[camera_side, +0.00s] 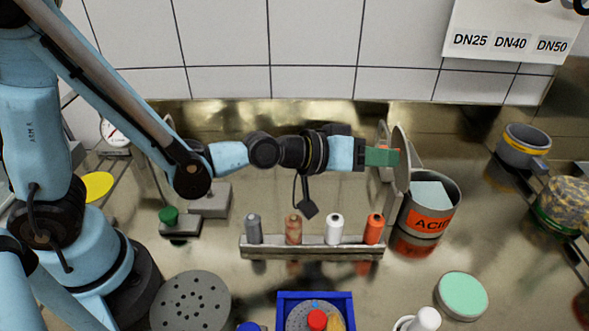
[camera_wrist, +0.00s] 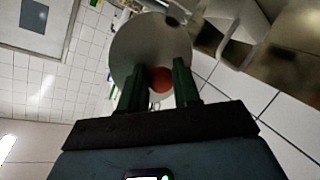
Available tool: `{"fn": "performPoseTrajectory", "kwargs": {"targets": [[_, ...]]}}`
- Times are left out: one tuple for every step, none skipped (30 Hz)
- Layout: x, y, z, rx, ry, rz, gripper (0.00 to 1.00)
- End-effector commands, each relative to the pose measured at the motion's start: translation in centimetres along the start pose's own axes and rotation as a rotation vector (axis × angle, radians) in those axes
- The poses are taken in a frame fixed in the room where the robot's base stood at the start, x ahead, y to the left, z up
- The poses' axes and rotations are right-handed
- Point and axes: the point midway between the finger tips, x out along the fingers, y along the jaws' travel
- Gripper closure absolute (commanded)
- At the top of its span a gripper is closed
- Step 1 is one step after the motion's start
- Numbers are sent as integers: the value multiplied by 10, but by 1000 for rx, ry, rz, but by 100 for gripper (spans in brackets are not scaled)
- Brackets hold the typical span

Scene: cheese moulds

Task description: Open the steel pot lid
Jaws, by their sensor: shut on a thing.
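The steel pot (camera_side: 405,216) with an orange ACID label stands right of centre in the side view. It is uncovered, and a pale block (camera_side: 430,194) shows inside. Its round grey lid (camera_side: 403,168) stands on edge, nearly upright, at the pot's left rim. Whether the lid touches the rim or is hinged to it, I cannot tell. My gripper (camera_side: 396,157) reaches in from the left with green fingers shut on the lid's knob. In the wrist view, the fingers (camera_wrist: 161,78) flank the red knob (camera_wrist: 161,80), with the lid's disc (camera_wrist: 140,45) behind.
A metal rack (camera_side: 310,250) with several small bottles stands left of the pot. A blue bin (camera_side: 283,297) is in front. A green-topped round dish (camera_side: 462,293) lies front right, and a grey cup (camera_side: 524,145) stands back right. A tiled wall (camera_side: 310,35) closes the back.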

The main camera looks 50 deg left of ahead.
Motion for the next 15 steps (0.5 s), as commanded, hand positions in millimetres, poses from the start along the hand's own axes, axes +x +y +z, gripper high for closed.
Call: {"fn": "performPoseTrajectory", "kwargs": {"targets": [[1,-8,0,7,-15,-23,100],[1,-8,0,7,-15,-23,100],[1,-8,0,7,-15,-23,100],[1,-8,0,7,-15,-23,100],[1,-8,0,7,-15,-23,100],[1,-8,0,7,-15,-23,100],[1,-8,0,7,-15,-23,67],[1,-8,1,6,-16,-23,62],[1,-8,1,6,-16,-23,56],[1,-8,1,5,-17,-22,51],[1,-8,1,5,-16,-22,47],[1,-8,1,5,-16,-21,44],[1,-7,1,4,-16,-20,44],[1,-7,1,4,-16,-20,44],[1,-7,1,4,-16,-19,44]]}}
